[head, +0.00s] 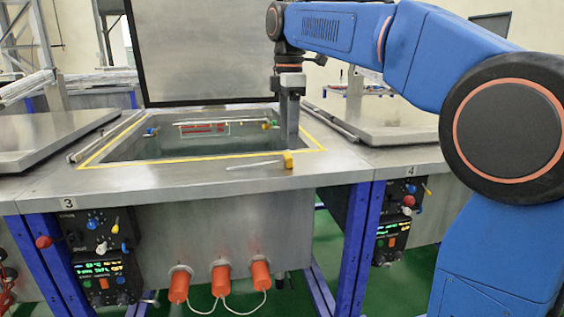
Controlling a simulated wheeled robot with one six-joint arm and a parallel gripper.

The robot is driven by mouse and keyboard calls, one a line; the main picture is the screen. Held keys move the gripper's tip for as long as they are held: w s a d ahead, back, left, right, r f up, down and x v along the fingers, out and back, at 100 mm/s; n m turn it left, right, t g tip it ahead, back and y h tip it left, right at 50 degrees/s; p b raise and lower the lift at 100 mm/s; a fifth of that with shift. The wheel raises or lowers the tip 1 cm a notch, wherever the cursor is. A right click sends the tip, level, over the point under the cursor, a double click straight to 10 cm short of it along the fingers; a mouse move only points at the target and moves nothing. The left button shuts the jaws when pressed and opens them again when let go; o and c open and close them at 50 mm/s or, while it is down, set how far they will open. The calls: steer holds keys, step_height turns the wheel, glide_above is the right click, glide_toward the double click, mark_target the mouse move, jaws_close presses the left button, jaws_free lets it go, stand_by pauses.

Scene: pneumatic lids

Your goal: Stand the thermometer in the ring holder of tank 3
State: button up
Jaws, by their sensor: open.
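Tank 3 (55,201) stands open in the middle of the head view, with its lid (205,50) raised upright. A thin pale rod, which looks like the thermometer (252,164), lies flat on the front rim. A small yellow piece (288,160) sits at its right end; I cannot tell whether it is the ring holder or part of the rod. My gripper (289,145) is open and points down near the right front corner of the opening, behind and above the yellow piece. Its fingers overlap in this view, and nothing shows between them.
Inside the tank, a red piece (203,128) and coloured fittings show along the far wall. Closed lids cover the left tank (50,135) and tank 4 (390,130). Control boxes (97,255) and orange plugs (220,279) are on the front. The front rim's left part is clear.

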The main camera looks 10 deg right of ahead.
mark_target(288, 155)
steer(key=shift+f, duration=2.8)
steer(key=shift+c, duration=0.6)
steer(key=c, duration=1)
